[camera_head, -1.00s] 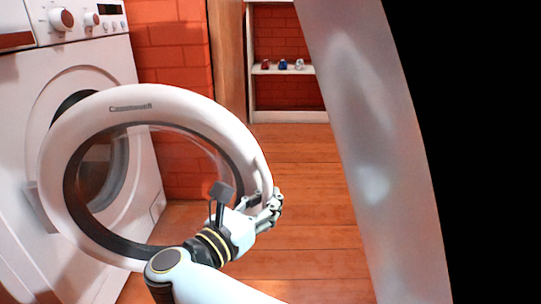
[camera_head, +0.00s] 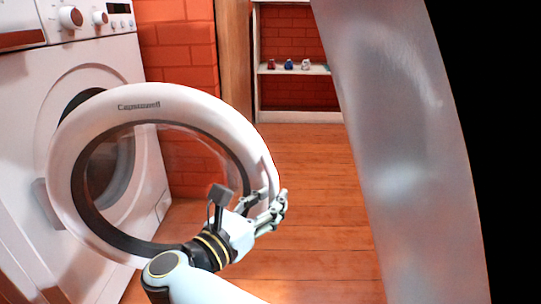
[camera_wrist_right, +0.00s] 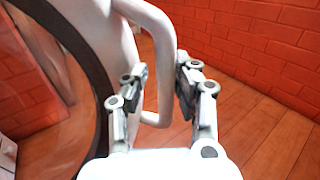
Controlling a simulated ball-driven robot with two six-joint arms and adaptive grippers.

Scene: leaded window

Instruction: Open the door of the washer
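The white washer (camera_head: 28,105) stands at the left in the head view. Its round door (camera_head: 210,103), a white ring with dark-rimmed glass, stands open, swung out from the front. My right gripper (camera_head: 272,203) is at the door's outer edge, by the handle (camera_head: 266,176). In the right wrist view, the white handle bar (camera_wrist_right: 165,98) runs between the two fingers of my right gripper (camera_wrist_right: 163,72). The fingers are apart, with a small gap to the bar on the left finger's side. My left gripper is not in view.
The wooden floor (camera_head: 315,215) is clear right of the door. A white shelf (camera_head: 290,70) with small red, blue and white items stands at the back. A red brick wall (camera_head: 180,60) is behind the washer.

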